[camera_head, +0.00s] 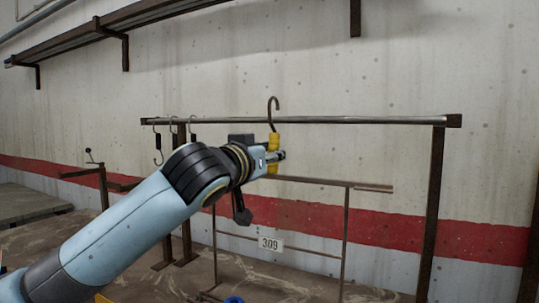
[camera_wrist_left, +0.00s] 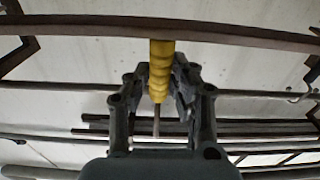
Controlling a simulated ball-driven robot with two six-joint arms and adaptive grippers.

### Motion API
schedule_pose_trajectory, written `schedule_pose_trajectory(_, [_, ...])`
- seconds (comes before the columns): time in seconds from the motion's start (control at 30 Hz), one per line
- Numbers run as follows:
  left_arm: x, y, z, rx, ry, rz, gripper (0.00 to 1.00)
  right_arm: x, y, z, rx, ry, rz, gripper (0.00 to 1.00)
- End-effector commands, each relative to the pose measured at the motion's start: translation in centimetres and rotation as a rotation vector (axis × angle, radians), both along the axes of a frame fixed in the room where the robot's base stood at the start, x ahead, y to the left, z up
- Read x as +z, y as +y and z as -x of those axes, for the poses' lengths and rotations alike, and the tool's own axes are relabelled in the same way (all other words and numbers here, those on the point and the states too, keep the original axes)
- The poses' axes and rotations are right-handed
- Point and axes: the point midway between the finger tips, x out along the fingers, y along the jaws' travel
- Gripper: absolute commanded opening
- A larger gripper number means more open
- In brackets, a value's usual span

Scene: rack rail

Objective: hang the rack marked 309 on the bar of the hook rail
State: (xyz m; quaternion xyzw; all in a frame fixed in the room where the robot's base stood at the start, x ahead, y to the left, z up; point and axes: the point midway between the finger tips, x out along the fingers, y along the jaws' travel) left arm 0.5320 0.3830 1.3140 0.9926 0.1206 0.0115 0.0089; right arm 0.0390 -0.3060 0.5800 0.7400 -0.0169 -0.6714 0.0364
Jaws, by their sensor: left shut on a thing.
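The rack marked 309 is a thin brown frame (camera_head: 346,225) with a white number plate (camera_head: 270,244), a yellow grip (camera_head: 274,142) and a dark hook (camera_head: 272,108) on top. My left gripper (camera_head: 272,157) is shut on the yellow grip, which also shows between its fingers in the left wrist view (camera_wrist_left: 160,72). The rack hangs upright from it. The hook's curve and tip show above the line of the hook rail's metal bar (camera_head: 370,120). I cannot tell whether the hook is over the bar or in front of it. My right gripper is out of view.
Several dark hooks (camera_head: 157,148) hang at the bar's left end. A brown post (camera_head: 433,210) carries its right end. A long shelf (camera_head: 115,25) is fixed high on the concrete wall. A low platform (camera_head: 28,204) stands at the left. The bar right of the rack's hook is clear.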

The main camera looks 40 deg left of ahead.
Motion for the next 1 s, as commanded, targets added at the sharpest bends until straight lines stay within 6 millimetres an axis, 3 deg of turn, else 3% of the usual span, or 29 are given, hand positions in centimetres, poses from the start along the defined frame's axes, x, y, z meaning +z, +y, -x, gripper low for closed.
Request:
schedule_pose_trajectory(0.57, [0.2, 0.5, -2.3, -0.001, -0.004, 0.001, 0.0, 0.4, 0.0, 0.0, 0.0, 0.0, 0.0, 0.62])
schedule_pose_trajectory(1.0, [0.2, 0.5, -2.4, -0.001, -0.004, -0.001, 0.0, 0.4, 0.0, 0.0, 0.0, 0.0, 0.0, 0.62])
